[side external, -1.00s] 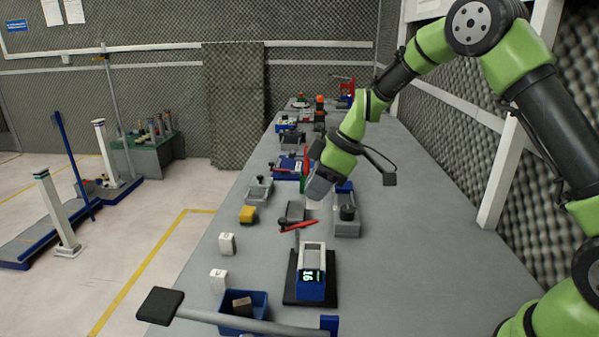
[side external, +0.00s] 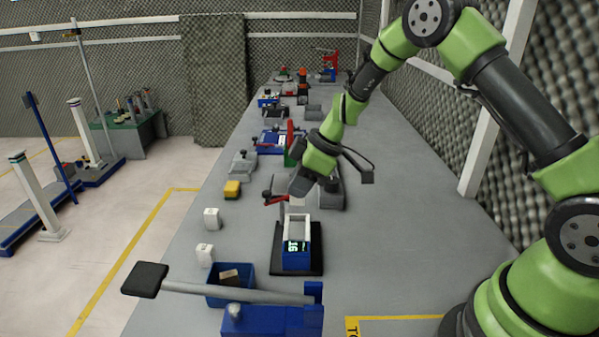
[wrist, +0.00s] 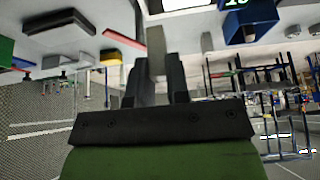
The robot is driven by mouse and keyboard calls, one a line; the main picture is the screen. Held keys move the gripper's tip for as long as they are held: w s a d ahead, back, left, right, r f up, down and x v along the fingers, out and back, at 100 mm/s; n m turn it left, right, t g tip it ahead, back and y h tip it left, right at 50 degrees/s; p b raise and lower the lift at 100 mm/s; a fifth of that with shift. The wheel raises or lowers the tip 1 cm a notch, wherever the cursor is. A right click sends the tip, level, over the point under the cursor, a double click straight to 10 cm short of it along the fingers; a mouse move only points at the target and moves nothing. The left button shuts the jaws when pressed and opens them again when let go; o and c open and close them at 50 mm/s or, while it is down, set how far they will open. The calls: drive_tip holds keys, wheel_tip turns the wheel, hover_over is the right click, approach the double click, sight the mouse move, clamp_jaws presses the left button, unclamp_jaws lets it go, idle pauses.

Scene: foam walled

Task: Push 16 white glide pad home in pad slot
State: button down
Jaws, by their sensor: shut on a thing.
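The fixture is a blue block (side external: 296,262) with a display reading 16 and a pale rectangular frame with an opening (side external: 297,226) on top, on a black base plate (side external: 316,262). I take that opening as the pad slot. My gripper (side external: 299,192) is just behind the fixture, above the bench, pointing down. A pale piece (side external: 297,203), likely the white glide pad, shows below its tip. In the wrist view my gripper (wrist: 158,62) is shut on a light grey strip (wrist: 156,45). The pad's lower end is unclear.
A red lever (side external: 275,199) sits left of my gripper, close to it. A blue bin (side external: 232,297), white blocks (side external: 211,218) and a yellow block (side external: 232,188) lie to the left. A grey bar with a black pad (side external: 145,280) crosses the front. Bench to the right is clear.

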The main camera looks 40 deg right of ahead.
sight(299, 203)
drive_tip(key=shift+f, duration=1.25)
drive_tip(key=shift+f, duration=1.6)
drive_tip(key=c, duration=1)
unclamp_jaws()
drive_tip(key=v, duration=1)
